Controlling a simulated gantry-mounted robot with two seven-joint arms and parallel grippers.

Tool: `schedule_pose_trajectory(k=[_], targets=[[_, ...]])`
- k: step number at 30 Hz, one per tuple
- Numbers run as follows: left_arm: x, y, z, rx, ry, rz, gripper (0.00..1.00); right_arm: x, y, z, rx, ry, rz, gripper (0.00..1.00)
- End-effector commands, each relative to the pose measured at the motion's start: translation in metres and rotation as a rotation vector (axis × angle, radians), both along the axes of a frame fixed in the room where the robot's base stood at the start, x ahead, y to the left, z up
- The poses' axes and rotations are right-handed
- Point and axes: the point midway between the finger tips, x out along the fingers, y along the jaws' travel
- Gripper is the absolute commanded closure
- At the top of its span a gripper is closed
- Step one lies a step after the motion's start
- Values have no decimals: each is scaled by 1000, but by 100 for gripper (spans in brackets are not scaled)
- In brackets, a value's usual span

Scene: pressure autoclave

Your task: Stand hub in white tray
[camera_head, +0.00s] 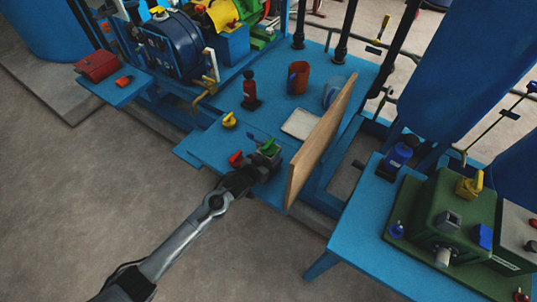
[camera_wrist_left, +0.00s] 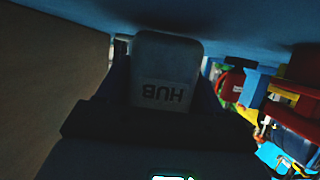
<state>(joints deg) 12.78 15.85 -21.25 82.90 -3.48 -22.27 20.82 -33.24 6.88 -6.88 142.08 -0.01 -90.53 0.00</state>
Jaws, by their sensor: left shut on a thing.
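The hub (camera_wrist_left: 165,62) is a pale grey block with rounded corners. Its HUB label appears upside down in the left wrist view. My left gripper (camera_head: 258,167) is shut on it, low at the front of the blue bench, and mostly hides it in the head view. The fingers (camera_wrist_left: 164,98) are dark and poorly lit in the wrist view. The white tray (camera_head: 300,124) lies flat on the bench, behind and right of the gripper, and looks empty. My right gripper is not in view.
An upright wooden board (camera_head: 316,145) stands right of the tray and gripper. A green item (camera_head: 268,147), a red item (camera_head: 236,158) and a yellow item (camera_head: 229,120) are near the gripper.

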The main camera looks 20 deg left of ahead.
Motion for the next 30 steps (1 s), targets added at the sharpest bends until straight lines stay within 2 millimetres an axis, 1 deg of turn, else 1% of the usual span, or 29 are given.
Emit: schedule_pose_trajectory(k=[12,17,18,22,30], targets=[[1,0,-2,-1,-5,0,81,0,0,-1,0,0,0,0],[1,0,-7,-1,-4,1,81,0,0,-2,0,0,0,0],[0,0,-8,0,-1,1,29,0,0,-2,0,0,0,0],[0,0,-8,0,0,1,9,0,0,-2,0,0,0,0],[0,0,-8,0,0,1,8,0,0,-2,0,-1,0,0]])
